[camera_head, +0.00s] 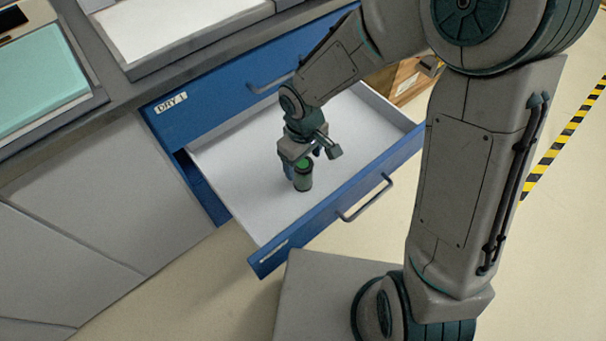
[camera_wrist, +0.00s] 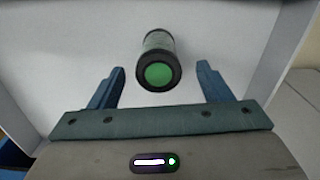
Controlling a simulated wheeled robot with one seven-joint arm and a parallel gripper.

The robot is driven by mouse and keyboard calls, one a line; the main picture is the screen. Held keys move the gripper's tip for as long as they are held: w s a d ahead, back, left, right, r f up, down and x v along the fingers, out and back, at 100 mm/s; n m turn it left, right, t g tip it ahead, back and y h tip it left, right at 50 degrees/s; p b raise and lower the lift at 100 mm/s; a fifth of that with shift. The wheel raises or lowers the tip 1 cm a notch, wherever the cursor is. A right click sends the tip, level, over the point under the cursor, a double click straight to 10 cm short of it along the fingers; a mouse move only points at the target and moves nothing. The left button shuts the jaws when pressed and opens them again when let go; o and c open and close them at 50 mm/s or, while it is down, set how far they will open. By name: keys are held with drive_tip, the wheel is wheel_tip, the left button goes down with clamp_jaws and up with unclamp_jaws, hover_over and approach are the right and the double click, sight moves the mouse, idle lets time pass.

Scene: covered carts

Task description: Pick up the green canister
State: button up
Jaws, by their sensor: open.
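The green canister (camera_head: 303,176) stands upright in the open drawer (camera_head: 235,160), with a dark body and a green top. In the wrist view the canister (camera_wrist: 159,62) shows its green lid with a black rim, a little beyond the fingertips and roughly midway between them. My gripper (camera_head: 301,163) is over the canister, pointing down into the drawer. In the wrist view my gripper (camera_wrist: 160,76) has its two blue fingers wide apart, with nothing held. The head view partly hides the canister's top behind my gripper.
The drawer's blue front panel (camera_head: 350,190) has a metal handle (camera_head: 366,198). A closed blue drawer front labelled DRY 1 (camera_head: 172,103) is above it. The drawer floor around the canister is bare. A yellow-black floor stripe (camera_head: 553,148) runs at the right.

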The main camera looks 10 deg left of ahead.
sight(303, 164)
wheel_tip(303, 164, down, 4)
drive_tip(key=shift+w+f+b, duration=0.15)
drive_tip(key=shift+f+b, duration=0.05)
drive_tip(key=shift+b, duration=0.7)
drive_tip(key=shift+r, duration=0.1)
drive_tip(key=c, duration=1.1)
